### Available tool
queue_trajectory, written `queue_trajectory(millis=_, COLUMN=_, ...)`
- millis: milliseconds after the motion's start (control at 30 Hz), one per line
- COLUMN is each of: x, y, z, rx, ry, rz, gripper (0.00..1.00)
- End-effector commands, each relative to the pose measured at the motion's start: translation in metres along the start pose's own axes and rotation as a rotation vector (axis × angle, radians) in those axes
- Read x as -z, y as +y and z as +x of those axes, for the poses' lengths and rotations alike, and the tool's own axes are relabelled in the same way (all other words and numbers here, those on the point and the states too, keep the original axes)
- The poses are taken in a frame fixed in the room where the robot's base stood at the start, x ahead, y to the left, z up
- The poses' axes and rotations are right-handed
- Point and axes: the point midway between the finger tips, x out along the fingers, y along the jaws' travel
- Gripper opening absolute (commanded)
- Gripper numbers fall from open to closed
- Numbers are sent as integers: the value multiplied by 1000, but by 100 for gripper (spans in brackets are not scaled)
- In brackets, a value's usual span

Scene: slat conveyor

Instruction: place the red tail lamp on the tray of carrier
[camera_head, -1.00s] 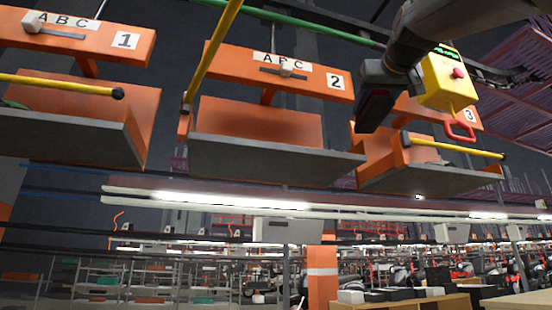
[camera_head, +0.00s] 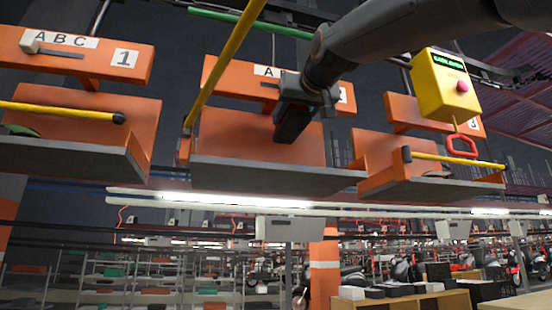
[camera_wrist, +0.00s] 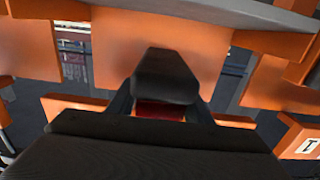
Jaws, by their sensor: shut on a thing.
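My gripper (camera_head: 292,122) is in front of the orange back panel of carrier 2 (camera_head: 225,135), above its grey tray (camera_head: 270,177). In the wrist view, a small part of the red tail lamp (camera_wrist: 158,110) shows between the dark gripper parts. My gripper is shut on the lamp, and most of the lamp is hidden. In the head view the lamp cannot be made out. The tray of carrier 2 looks empty where I see it, but its top surface is mostly out of sight from below. My arm covers part of the carrier's number plate and letter strip.
Carrier 1 (camera_head: 135,110) hangs left, with a yellow bar (camera_head: 60,111) across it and something green on it. Carrier 3 (camera_head: 375,150) hangs right, also barred. Carrier 2's yellow bar (camera_head: 228,60) is raised. A yellow control box (camera_head: 440,90) with a red handle hangs right.

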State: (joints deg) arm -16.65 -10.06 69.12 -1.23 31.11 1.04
Motion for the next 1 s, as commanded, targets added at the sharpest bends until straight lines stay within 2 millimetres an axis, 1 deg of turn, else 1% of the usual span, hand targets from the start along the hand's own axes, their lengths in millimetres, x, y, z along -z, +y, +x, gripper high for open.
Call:
queue_trajectory(millis=33, x=3, y=0, z=13, rx=0, ry=-1, rz=0, gripper=17)
queue_trajectory(millis=100, x=3, y=0, z=30, rx=0, ry=-2, rz=1, gripper=17)
queue_trajectory(millis=300, x=3, y=0, z=76, rx=0, ry=-1, rz=0, gripper=17)
queue_trajectory(millis=400, x=4, y=0, z=94, rx=0, ry=1, rz=0, gripper=17)
queue_trajectory(millis=600, x=3, y=0, z=123, rx=0, ry=1, rz=0, gripper=17)
queue_trajectory(millis=667, x=3, y=0, z=132, rx=0, ry=2, rz=0, gripper=17)
queue_trajectory(millis=800, x=-11, y=0, z=131, rx=0, ry=1, rz=0, gripper=17)
queue_trajectory(millis=1000, x=-26, y=0, z=131, rx=0, ry=2, rz=0, gripper=17)
